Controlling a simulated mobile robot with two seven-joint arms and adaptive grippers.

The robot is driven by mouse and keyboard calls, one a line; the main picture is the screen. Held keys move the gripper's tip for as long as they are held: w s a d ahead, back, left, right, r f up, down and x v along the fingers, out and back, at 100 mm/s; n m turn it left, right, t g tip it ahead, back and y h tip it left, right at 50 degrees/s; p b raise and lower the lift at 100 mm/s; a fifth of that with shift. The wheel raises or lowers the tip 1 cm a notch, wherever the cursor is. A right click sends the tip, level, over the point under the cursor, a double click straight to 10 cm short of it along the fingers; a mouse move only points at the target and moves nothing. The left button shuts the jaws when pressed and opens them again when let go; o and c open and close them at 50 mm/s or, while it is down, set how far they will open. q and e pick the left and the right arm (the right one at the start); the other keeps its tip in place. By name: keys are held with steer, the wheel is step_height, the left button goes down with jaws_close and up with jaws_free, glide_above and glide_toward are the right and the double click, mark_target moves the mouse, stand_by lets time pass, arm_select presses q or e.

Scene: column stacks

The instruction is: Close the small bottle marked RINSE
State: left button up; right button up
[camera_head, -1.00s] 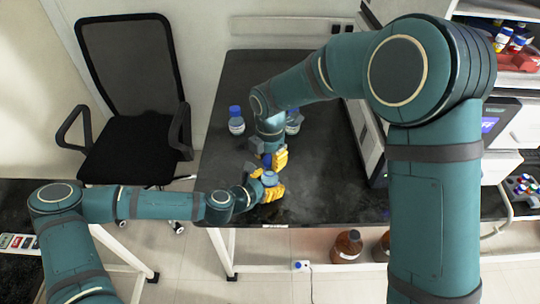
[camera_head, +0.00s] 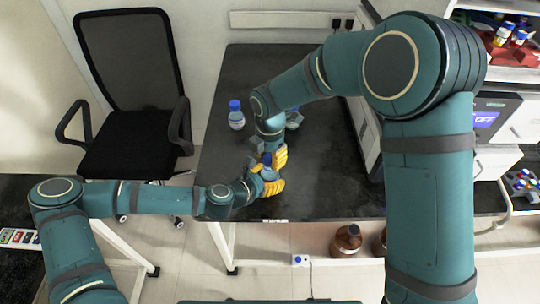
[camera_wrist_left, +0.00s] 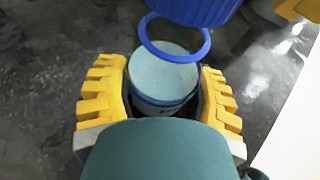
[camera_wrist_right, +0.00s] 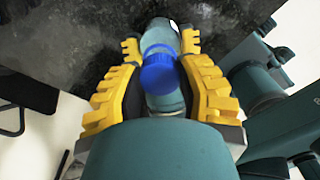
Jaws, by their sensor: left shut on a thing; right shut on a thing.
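My right gripper (camera_head: 274,160) is shut on a blue screw cap (camera_wrist_right: 158,72). The cap also shows in the left wrist view (camera_wrist_left: 192,8), over the bottle's top and beside its ring. The two grippers are close together, right above left. I cannot tell whether the cap touches the bottle's neck.
A blue-capped bottle (camera_head: 236,118) stands on the dark bench (camera_head: 330,180) at the back left. Another bottle (camera_head: 293,119) is partly hidden behind my right arm. An instrument with a screen (camera_head: 486,120) stands at the right. Brown bottles (camera_head: 346,242) sit below the bench.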

steer(key=shift+f, duration=0.55)
steer(key=m, duration=0.5)
steer(key=shift+m, duration=0.4)
steer(key=m, duration=0.7)
steer(key=o, duration=0.7)
